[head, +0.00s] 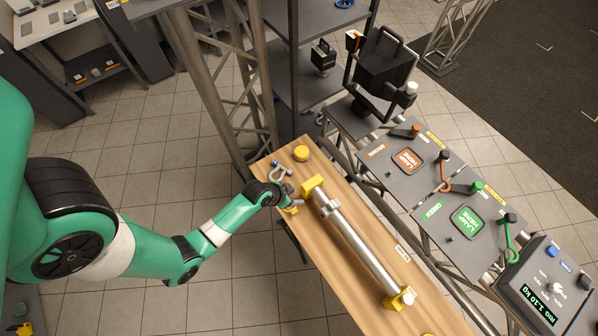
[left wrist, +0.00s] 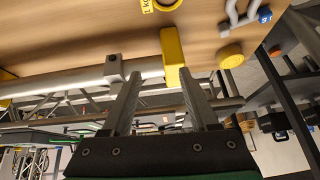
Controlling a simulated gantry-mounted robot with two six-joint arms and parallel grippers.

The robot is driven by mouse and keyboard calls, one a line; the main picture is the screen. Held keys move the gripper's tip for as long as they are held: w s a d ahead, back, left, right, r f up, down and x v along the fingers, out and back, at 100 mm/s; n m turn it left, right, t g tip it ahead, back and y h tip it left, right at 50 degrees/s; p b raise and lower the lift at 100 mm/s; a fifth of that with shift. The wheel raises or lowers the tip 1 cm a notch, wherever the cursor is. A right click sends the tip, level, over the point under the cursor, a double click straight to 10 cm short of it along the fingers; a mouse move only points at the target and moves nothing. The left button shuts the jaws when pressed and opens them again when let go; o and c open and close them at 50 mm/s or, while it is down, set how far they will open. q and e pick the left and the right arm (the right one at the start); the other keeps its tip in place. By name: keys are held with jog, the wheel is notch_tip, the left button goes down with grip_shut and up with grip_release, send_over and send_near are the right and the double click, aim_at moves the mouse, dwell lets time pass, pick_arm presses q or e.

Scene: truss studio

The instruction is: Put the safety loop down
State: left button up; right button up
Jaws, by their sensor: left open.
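No separate safety loop can be told for certain. An orange loop-like piece (head: 444,174) lies on the orange-marked plate, and a green one (head: 511,236) lies on the green-marked plate. My left gripper (head: 291,201) is over the left edge of the wooden bench, beside the metal tube. It is open, with nothing seen held between its fingers (left wrist: 162,90) in the left wrist view. A yellow piece (head: 292,210) shows just by the fingers, apparently the yellow ring marked 1 kg (left wrist: 160,5). The right gripper is out of view.
The metal tube (head: 355,243) rests in yellow supports (head: 313,185) on the wooden bench (head: 355,185). A grey shackle (head: 281,171) and yellow puck (head: 301,153) are at its far end. A black lamp (head: 384,65) and a scale (head: 540,290) stand to the right.

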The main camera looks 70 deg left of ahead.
pick_arm(q)
jog(key=s+d+f+g+p, duration=0.1)
jog(key=s+d+f+g, duration=0.1)
jog(key=s, duration=0.4)
jog(key=b, duration=0.7)
send_over(292, 212)
jog(key=s, duration=0.2)
jog(key=shift+h, duration=0.3)
jog(key=f, duration=0.6)
jog(key=shift+d+f, duration=0.25)
jog(key=shift+f, duration=0.05)
jog(key=shift+p, duration=0.3)
jog(key=b+x, duration=0.2)
jog(key=x, duration=0.2)
jog(key=shift+s+d+f+b, duration=0.1)
jog(key=shift+f+b, duration=0.15)
jog(key=shift+b, duration=0.05)
jog(key=shift+w+f, duration=0.2)
jog(key=shift+f, duration=0.1)
grip_shut()
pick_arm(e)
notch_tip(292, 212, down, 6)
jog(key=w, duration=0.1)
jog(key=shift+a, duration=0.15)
